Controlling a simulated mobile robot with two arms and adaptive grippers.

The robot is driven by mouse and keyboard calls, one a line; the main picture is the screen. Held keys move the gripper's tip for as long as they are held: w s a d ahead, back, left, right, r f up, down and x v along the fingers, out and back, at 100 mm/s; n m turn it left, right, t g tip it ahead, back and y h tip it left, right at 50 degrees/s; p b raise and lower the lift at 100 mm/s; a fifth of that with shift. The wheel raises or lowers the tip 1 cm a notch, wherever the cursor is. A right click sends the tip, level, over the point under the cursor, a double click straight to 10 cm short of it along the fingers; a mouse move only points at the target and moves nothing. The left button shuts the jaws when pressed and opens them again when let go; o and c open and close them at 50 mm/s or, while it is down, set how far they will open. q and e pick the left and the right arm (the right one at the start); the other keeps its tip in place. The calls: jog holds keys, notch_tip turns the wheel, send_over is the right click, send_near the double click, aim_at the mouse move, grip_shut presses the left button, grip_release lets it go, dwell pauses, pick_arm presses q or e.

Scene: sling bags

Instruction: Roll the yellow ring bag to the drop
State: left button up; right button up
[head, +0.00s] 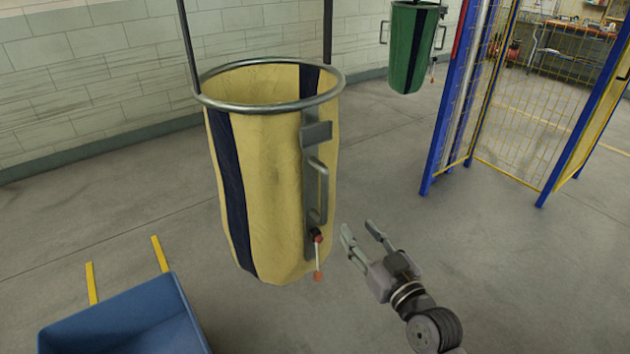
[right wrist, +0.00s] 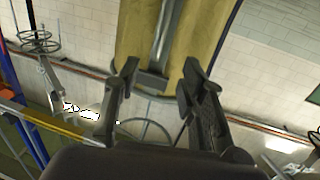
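The yellow ring bag (head: 265,170) hangs upright from a metal ring in the head view, with a dark blue stripe, a grey side handle (head: 318,190) and a red-tipped lever (head: 318,258) low on its right. My right gripper (head: 358,228) is open and empty, right of the bag's lower part and apart from it. In the right wrist view the open fingers (right wrist: 160,72) point toward the yellow bag (right wrist: 128,40) and its grey metal bar (right wrist: 165,35). My left gripper is not in view. I cannot tell which place is the drop.
A blue bin (head: 125,320) stands at lower left, with two yellow strips (head: 160,254) on the floor behind it. A green ring bag (head: 412,48) hangs farther back. A blue-posted yellow mesh fence (head: 515,85) stands at right. The floor between is clear.

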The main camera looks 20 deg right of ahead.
aim_at(327, 190)
jog(key=w+a+p, duration=0.1)
jog(key=w, duration=0.4)
jog(key=w+p, duration=0.1)
jog(key=w, duration=0.5)
jog(key=w+a+p, duration=0.1)
jog(key=w, duration=0.5)
jog(key=shift+a, duration=0.35)
jog(key=shift+c, duration=0.2)
grip_shut()
